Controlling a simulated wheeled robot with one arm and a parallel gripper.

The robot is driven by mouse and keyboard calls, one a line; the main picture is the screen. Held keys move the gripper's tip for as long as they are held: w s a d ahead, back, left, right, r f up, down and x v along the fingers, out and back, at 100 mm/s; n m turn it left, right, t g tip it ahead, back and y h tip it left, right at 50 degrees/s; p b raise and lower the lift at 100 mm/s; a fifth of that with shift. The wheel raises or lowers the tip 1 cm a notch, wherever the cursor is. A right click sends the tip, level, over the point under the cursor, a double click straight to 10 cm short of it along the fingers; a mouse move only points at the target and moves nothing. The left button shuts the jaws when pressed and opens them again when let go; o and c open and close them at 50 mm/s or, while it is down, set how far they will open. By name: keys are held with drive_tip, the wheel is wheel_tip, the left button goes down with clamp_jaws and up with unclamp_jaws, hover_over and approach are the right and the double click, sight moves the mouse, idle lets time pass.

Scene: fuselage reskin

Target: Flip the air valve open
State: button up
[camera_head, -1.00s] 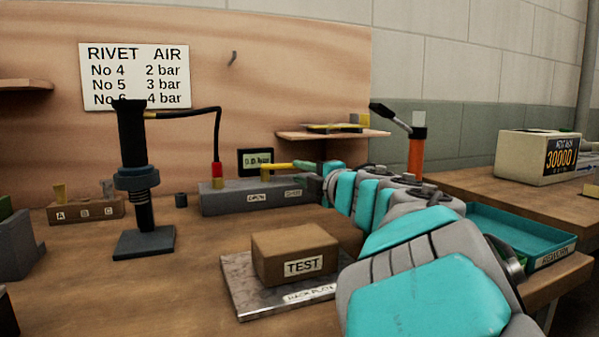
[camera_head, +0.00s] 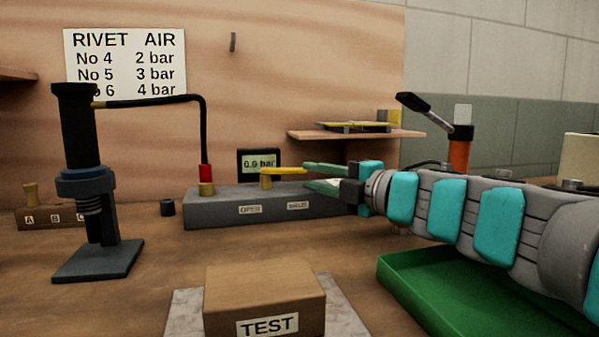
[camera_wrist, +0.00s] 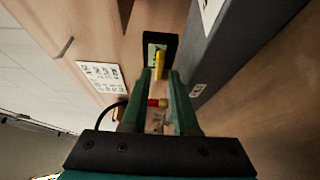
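The air valve is a grey block (camera_head: 225,207) with OPEN and SHUT labels on its front. Its yellow lever (camera_head: 284,171) turns on a brass pivot (camera_head: 266,182) and points right, over the SHUT side. The lever also shows in the wrist view (camera_wrist: 160,66). My gripper (camera_head: 309,173) comes in from the right at the lever's free end. In the wrist view my green fingers (camera_wrist: 161,75) are apart, with the lever's end between or just beyond their tips; I see gaps beside it. Contact is unclear. The gauge (camera_head: 260,163) behind reads 0.0 bar.
A red-collared hose fitting (camera_head: 206,174) stands on the block's left end; its black hose runs to a dark rivet tool (camera_head: 82,140). A TEST block (camera_head: 265,293) sits in front. A green tray (camera_head: 440,300) lies below my arm, and a shelf (camera_head: 355,134) hangs behind.

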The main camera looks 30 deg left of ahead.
sight(297, 174)
drive_tip(key=x, duration=0.6)
drive_tip(key=shift+a, duration=0.25)
drive_tip(key=shift+c, duration=0.4)
clamp_jaws()
drive_tip(key=shift+f, duration=0.1)
idle(0.8)
